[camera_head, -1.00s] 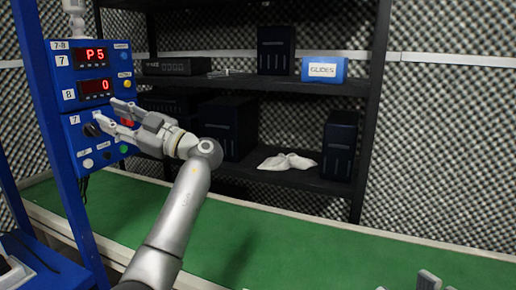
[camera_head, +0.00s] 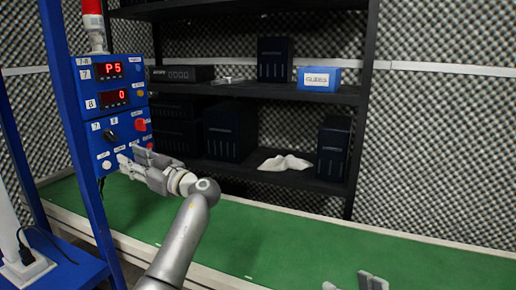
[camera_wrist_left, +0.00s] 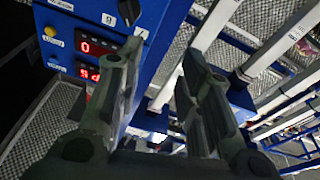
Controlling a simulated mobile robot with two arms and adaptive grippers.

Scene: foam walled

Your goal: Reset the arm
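The blue control panel (camera_head: 116,105) stands at the left in the head view, with red displays reading "P5" and "0". A black knob (camera_head: 110,137) and a red button (camera_head: 140,125) sit on its lower part. My left gripper (camera_head: 131,158) is open and empty, in front of the panel's lower edge, hiding some of the lower buttons. Whether it touches the panel I cannot tell. The left wrist view shows its two fingers (camera_wrist_left: 160,55) apart, with the panel (camera_wrist_left: 95,35) behind the left finger. My right gripper (camera_head: 349,281) shows only fingertips at the bottom edge, spread apart.
A green-topped conveyor (camera_head: 300,240) runs across the front. Behind it a black shelf (camera_head: 225,90) holds dark bins, a blue box (camera_head: 319,79) and a white cloth (camera_head: 285,163). A red beacon (camera_head: 93,20) tops the panel. A blue post (camera_head: 75,150) stands left.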

